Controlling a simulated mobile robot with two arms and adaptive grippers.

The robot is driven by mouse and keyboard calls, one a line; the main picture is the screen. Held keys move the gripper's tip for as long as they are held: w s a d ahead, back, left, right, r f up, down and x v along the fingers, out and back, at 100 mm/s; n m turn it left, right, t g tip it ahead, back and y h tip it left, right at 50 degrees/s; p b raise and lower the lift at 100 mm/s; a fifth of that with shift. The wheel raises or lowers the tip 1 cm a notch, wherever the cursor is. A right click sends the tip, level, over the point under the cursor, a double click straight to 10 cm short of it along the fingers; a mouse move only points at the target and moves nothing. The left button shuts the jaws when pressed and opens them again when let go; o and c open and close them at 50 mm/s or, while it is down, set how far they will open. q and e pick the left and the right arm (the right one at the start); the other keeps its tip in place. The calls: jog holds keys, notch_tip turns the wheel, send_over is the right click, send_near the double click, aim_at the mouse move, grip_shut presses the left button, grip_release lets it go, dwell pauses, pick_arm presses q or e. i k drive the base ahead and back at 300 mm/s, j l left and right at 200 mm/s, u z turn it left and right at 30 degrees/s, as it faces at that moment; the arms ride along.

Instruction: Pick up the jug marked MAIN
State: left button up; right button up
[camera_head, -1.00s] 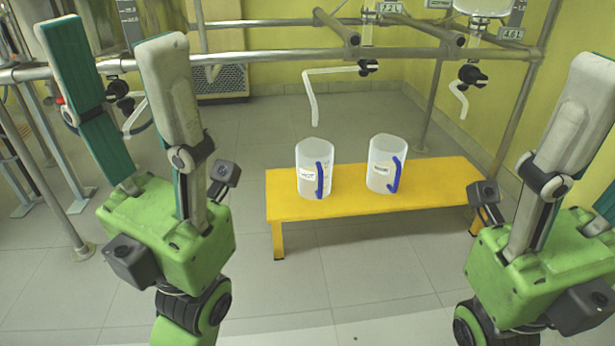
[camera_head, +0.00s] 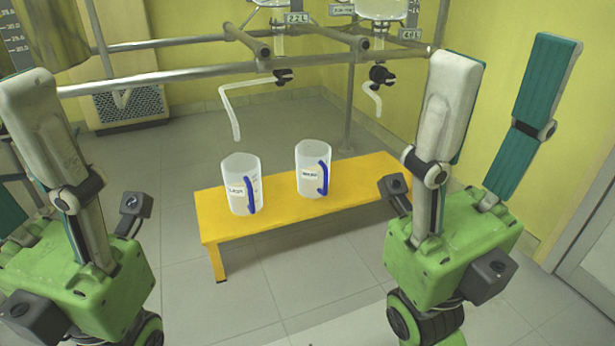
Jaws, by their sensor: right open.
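Two clear jugs with blue handles and white labels stand upright on a yellow bench (camera_head: 222,228). The left jug (camera_head: 238,178) is nearer its left end, and the right jug (camera_head: 308,160) is near its middle. The label print is too small to read surely, so I cannot tell which jug is marked MAIN. My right gripper (camera_head: 508,62) is open and empty, fingers pointing up, to the right of the jugs. My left gripper (camera_head: 30,85) is at the left edge, partly cut off, with fingers apart and empty. Both are clear of the jugs.
A metal pipe frame (camera_head: 190,75) runs behind and above the bench. Bent white spouts (camera_head: 229,108) with black valves hang over the jugs. Glass vessels (camera_head: 382,8) show at the top. Yellow walls close the back and right. Grey floor (camera_head: 290,285) is free before the bench.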

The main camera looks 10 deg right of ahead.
aim_at(313, 156)
jog(key=i+j+z, duration=0.25)
jog(key=i, duration=0.3)
jog(key=i+j+z, duration=0.2)
jog(key=i, duration=0.3)
jog(key=i+j+z, duration=0.25)
jog(key=i+j, duration=0.2)
jog(key=i, duration=0.05)
